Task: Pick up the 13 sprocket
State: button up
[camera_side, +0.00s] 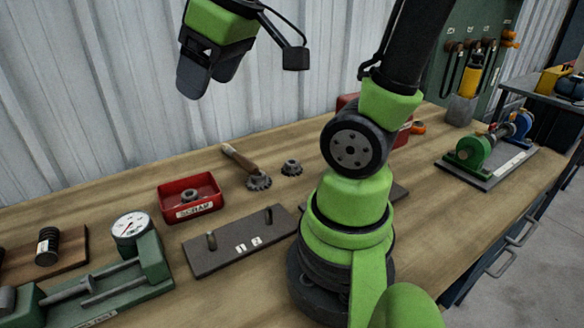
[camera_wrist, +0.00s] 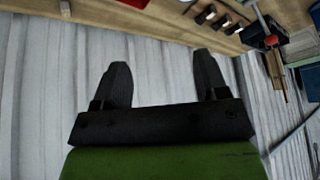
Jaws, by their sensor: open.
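Two dark toothed sprockets lie on the wooden bench behind the peg plate: a larger sprocket (camera_side: 259,182) beside a wooden handle, and a smaller sprocket (camera_side: 291,168) to its right. No tooth count or marking is readable, so I cannot tell which one is the 13 sprocket. A further dark ringed part (camera_side: 190,195) lies in the red scrap tray (camera_side: 205,207). My gripper (camera_side: 207,87) is open and empty, high above the bench near the wall. Its two fingers also show apart in the wrist view (camera_wrist: 160,63), with no sprocket clearly visible there.
A dark plate (camera_side: 215,258) with two upright pegs stands in front of the sprockets. A wooden-handled tool (camera_side: 238,157) lies against the larger sprocket. A green fixture with a dial gauge (camera_side: 131,226) is at the front left. The corrugated wall (camera_side: 120,90) rises behind the bench.

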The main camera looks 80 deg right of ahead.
jog(key=w+d+f+n+g, duration=0.2)
jog(key=w+d+f, duration=0.1)
jog(key=d, duration=0.5)
jog(key=n+g, duration=0.4)
jog(key=n, duration=0.4)
send_over(292, 160)
jog(key=f, duration=2.1)
jog(key=shift+s+a, duration=0.2)
jog(key=shift+a, duration=0.15)
notch_tip(292, 160, down, 6)
jog(key=shift+w+a+r, duration=0.1)
jog(key=shift+a, duration=0.05)
jog(key=c, duration=1.1)
jog(key=shift+r, duration=0.2)
